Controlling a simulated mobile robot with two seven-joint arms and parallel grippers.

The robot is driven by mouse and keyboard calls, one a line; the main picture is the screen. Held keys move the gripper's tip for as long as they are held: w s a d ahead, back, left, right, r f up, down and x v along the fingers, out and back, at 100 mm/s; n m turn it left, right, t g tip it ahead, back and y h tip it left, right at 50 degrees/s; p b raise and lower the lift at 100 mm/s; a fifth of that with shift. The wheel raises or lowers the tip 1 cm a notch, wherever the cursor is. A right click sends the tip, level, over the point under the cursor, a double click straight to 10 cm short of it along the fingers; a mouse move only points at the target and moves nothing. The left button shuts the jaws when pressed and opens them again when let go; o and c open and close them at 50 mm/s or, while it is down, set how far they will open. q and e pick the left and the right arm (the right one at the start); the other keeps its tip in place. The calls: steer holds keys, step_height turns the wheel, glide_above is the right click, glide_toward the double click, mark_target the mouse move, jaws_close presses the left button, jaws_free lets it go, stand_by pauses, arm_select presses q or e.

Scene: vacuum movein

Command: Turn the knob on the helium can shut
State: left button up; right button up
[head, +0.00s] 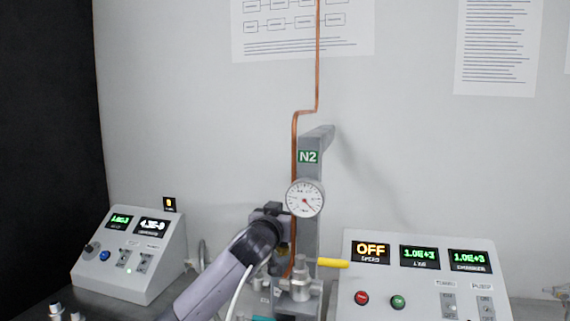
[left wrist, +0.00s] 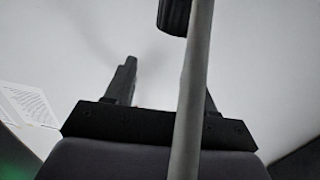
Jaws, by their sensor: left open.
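My left gripper (head: 272,210) reaches up from the bottom in the head view, beside the round pressure gauge (head: 305,198) and in front of the copper pipe (head: 296,150). In the left wrist view my left gripper (left wrist: 168,78) is open, its two dark fingers apart. A grey rod (left wrist: 193,85) crosses in front of the right finger. A dark ribbed cylinder (left wrist: 174,16) stands beyond the fingertips; I cannot tell whether it is the knob. I cannot make out a helium can in either view; my arm hides part of the bench. My right gripper is not in view.
A grey post with a green N2 label (head: 308,157) stands behind the gauge. A metal valve with a yellow handle (head: 333,263) is at its foot. Control boxes stand at left (head: 130,262) and right (head: 418,275). The wall above is clear apart from papers and pipe.

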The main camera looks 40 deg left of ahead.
arm_select(q)
step_height(320, 180, up, 14)
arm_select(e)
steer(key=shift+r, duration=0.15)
arm_select(q)
steer(key=shift+c, duration=0.2)
